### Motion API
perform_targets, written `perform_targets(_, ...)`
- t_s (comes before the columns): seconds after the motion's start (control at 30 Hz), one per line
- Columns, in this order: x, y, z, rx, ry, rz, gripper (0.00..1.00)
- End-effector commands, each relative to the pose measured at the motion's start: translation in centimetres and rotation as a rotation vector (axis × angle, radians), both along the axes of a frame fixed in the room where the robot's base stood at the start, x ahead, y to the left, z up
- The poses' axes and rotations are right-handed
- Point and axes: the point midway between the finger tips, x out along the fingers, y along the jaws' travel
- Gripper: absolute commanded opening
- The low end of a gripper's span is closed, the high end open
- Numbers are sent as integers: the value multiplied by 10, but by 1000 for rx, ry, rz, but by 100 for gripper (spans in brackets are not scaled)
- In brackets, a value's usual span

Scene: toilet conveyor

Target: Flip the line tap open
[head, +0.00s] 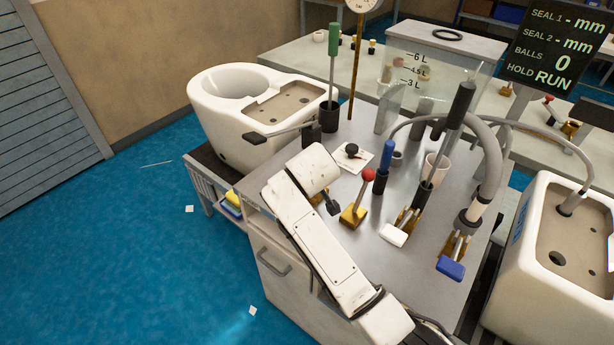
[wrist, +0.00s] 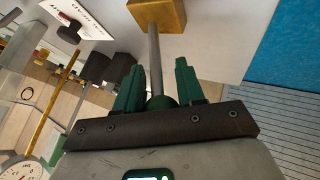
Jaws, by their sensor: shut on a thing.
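In the wrist view my gripper (wrist: 160,92) has its two green fingers on either side of a dark green round knob (wrist: 161,102). It is shut on this knob, partly hidden by the jaw base. A thin grey metal rod (wrist: 155,58) runs from the knob to a brass block (wrist: 158,14) on the bench, forming a tap lever. A red-knobbed lever (head: 367,175) on another brass block (head: 352,216) stands clear beside my arm.
A white lever (head: 394,235) and a blue lever (head: 450,268) stand further right on the grey bench (head: 328,240). A card with a black knob (head: 352,151) lies behind. White toilet bowls (head: 225,125) flank the bench. The blue floor (head: 130,235) at left is mostly clear.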

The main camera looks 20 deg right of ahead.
Motion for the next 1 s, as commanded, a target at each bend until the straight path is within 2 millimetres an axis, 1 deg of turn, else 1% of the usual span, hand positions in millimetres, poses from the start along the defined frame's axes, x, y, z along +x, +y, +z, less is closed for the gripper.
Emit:
perform_targets(0.33,-1,1,-3,-4,4,3,0)
perform_targets(0.37,-2,1,-3,-4,5,2,39)
perform_targets(0.5,-1,1,-3,-4,4,3,52)
perform_targets(0.57,-1,1,-3,-3,4,2,57)
perform_targets(0.87,-2,1,0,-3,2,1,57)
perform_targets(1.0,-11,3,10,-2,2,3,57)
